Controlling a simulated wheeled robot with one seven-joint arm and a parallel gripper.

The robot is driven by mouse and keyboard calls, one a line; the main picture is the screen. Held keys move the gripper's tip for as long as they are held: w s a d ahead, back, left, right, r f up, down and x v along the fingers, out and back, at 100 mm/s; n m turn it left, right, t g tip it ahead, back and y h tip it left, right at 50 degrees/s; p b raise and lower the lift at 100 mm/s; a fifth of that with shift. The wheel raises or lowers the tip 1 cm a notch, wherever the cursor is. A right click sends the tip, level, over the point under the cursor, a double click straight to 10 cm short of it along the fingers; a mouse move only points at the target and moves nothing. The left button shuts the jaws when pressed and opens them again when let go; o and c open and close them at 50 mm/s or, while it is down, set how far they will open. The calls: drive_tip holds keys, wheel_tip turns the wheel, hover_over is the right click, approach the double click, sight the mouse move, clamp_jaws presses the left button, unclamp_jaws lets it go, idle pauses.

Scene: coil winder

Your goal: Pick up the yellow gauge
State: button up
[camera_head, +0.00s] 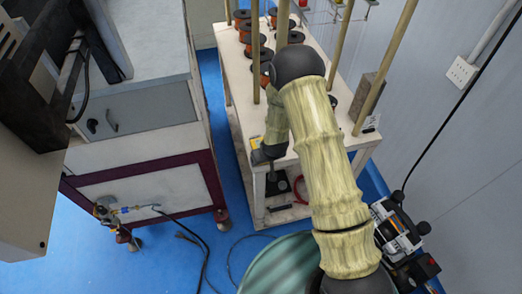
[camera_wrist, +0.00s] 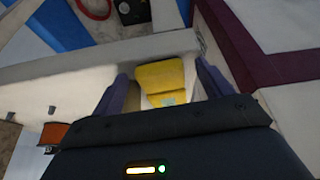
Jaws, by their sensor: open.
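The yellow gauge (camera_wrist: 160,74) shows in the wrist view between my two fingers, near the edge of a pale table top. It has a yellow body with a small greenish patch on its lower part. My gripper (camera_wrist: 161,80) is open, with one dark finger on each side of the gauge. I cannot tell whether the fingers touch it. In the head view, a small bit of yellow, the gauge (camera_head: 255,142), shows at the table's front left edge. My arm hides much of that area.
The white table (camera_head: 237,92) holds several copper wire spools (camera_head: 245,33) and upright wooden posts (camera_head: 341,40). A grey and maroon cabinet (camera_head: 150,175) stands to the left. A grey block (camera_head: 369,92) is at the table's right. Black cables (camera_head: 205,255) lie on the blue floor.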

idle(0.4)
drive_tip(key=c, duration=1.2)
drive_tip(key=shift+r, duration=0.1)
drive_tip(key=shift+c, duration=0.2)
drive_tip(key=shift+r, duration=0.35)
wheel_tip(320, 180, up, 3)
drive_tip(key=shift+s+f+b, duration=0.1)
drive_tip(key=shift+f+b, duration=0.05)
drive_tip(key=shift+b, duration=0.65)
drive_tip(key=s+d+p, duration=0.3)
drive_tip(key=s+p, duration=0.1)
drive_tip(key=s, duration=0.4)
drive_tip(key=s+d+p, duration=0.3)
drive_tip(key=s, duration=0.5)
drive_tip(key=shift+s+d+p, duration=0.15)
drive_tip(key=shift+s+p, duration=0.2)
drive_tip(key=shift+p, duration=0.05)
